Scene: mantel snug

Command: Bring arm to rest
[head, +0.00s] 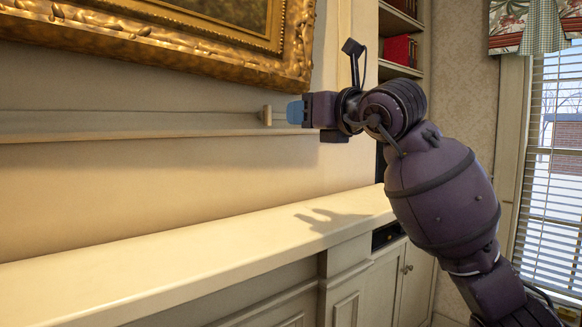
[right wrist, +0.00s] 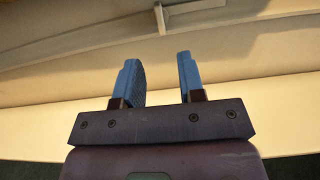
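My right arm (head: 440,195) reaches in from the lower right in the head view. Its right gripper (head: 295,112) is raised above the mantel shelf (head: 150,262) and points left, close to the wall moulding. In the right wrist view the two blue fingers of the right gripper (right wrist: 160,80) stand apart with nothing between them. My left gripper shows in neither view.
A gold picture frame (head: 200,50) hangs on the wall above. Bookshelves (head: 400,45) and a window with blinds (head: 550,170) are behind my arm. The mantel top is bare.

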